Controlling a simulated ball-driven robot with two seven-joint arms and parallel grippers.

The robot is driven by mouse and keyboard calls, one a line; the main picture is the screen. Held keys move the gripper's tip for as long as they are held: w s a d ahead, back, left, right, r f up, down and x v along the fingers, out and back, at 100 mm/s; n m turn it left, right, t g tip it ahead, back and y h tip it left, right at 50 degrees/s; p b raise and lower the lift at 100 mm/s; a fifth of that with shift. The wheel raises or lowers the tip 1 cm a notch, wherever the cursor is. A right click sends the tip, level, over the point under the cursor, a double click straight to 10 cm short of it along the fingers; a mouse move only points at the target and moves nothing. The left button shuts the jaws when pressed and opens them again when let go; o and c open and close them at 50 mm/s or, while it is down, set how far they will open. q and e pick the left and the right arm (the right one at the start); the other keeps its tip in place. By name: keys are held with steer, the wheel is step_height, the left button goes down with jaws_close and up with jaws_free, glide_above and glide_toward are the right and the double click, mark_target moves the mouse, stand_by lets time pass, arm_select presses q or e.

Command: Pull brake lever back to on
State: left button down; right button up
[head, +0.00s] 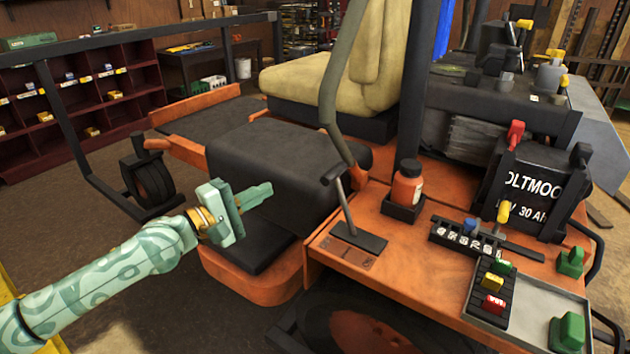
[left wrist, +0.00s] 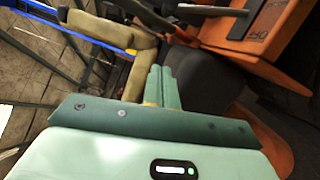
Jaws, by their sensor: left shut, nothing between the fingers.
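The brake lever (head: 345,208) is a thin grey rod with a dark T-shaped handle. It rises from a dark slotted plate (head: 358,237) on the orange side panel of the mower, and its top tilts left in the head view. My left gripper (head: 262,194) is shut and empty, in front of the black footwell cover and to the left of the lever, clear of it. In the left wrist view its closed fingers (left wrist: 163,84) point towards the mower. A dark bar crosses the top of that view; I cannot tell whether it is the lever. My right gripper is not in view.
A curved olive bar (head: 338,85) and a black post (head: 416,80) stand behind the lever. An orange bottle (head: 407,184) sits in a holder to its right. A tray (head: 545,300) with coloured blocks and a black battery (head: 530,190) are further right.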

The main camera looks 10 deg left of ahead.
arm_select(q)
steer(key=w+d+r+p, duration=0.1)
steer(key=w+d+p, duration=0.2)
steer(key=w+d, duration=0.3)
steer(key=d, duration=0.3)
steer(key=shift+w+d, duration=0.25)
steer(key=shift+w, duration=0.1)
steer(key=shift+s+r, duration=0.1)
steer(key=shift+r, duration=0.05)
